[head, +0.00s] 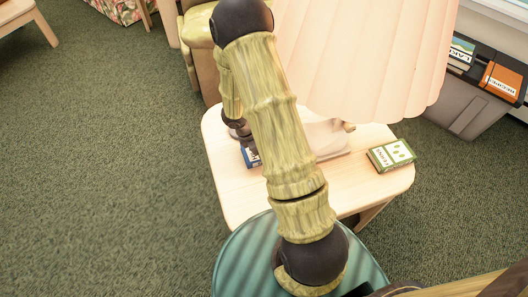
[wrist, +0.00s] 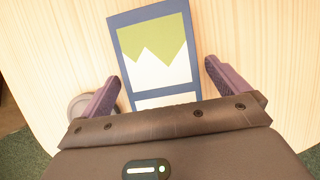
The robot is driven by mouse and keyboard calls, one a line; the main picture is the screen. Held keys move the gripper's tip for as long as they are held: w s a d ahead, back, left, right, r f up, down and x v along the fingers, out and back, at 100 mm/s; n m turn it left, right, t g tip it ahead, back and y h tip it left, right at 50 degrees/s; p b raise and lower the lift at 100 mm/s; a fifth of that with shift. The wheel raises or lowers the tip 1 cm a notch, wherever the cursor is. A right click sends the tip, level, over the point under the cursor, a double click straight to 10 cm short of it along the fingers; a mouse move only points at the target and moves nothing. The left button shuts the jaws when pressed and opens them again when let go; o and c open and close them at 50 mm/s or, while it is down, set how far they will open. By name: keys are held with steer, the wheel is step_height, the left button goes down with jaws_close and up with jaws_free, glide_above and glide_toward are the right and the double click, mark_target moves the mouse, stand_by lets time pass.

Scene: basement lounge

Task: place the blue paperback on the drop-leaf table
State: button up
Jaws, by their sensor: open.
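The blue paperback (wrist: 153,50) has a dark blue border with a green and cream picture on its cover. It lies on the pale wooden drop-leaf table (wrist: 50,45). My gripper (wrist: 161,72) is open, with one finger on each side of the book and a visible gap to each. The book's near end is hidden behind my gripper's body. In the head view, a small blue part of the book (head: 251,157) shows beside my arm on the table (head: 235,190). My arm hides the rest and most of the gripper.
A lamp with a large pleated shade (head: 365,55) stands on the table. A green card box (head: 391,155) lies near the table's right edge. A grey bin (head: 460,110) holding books is at the right. A round grey thing (wrist: 78,105) sits beside the left finger.

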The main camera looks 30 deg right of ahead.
stand_by(0.4)
steer(key=c, duration=1.1)
step_height(320, 180, up, 9)
steer(key=p, duration=0.4)
steer(key=shift+c, duration=0.2)
steer(key=shift+r, duration=0.55)
